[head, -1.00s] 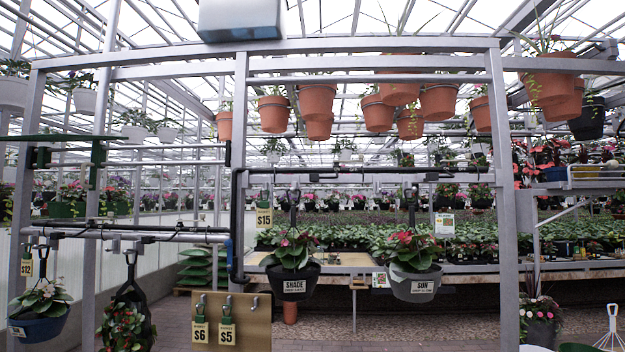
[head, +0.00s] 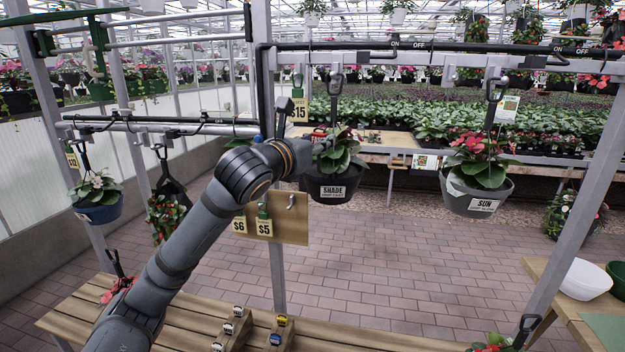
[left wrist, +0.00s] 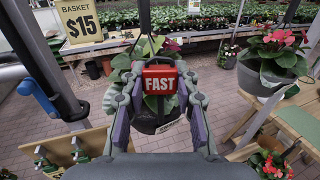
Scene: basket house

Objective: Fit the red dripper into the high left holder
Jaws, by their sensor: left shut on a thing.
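The red dripper (left wrist: 160,80), a small block marked FAST, sits between the fingers of my left gripper (left wrist: 155,98) in the left wrist view. The gripper is shut on it. In the head view a bit of the dripper (head: 319,134) shows past my left gripper (head: 310,146), in front of the SHADE basket's leaves. The dark high rail (head: 420,50) runs above it, with grey brackets under it. A grey bracket (head: 304,58) at its left end is above the gripper, apart from the dripper. I cannot tell for certain which bracket is the holder. My right gripper is not in view.
The SHADE basket (head: 332,186) hangs right behind the gripper; the SUN basket (head: 476,194) hangs farther right. A $15 tag (head: 300,110) hangs close by. A tag board (head: 285,226) is below. A slatted bench (head: 180,318) and metal posts stand nearby.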

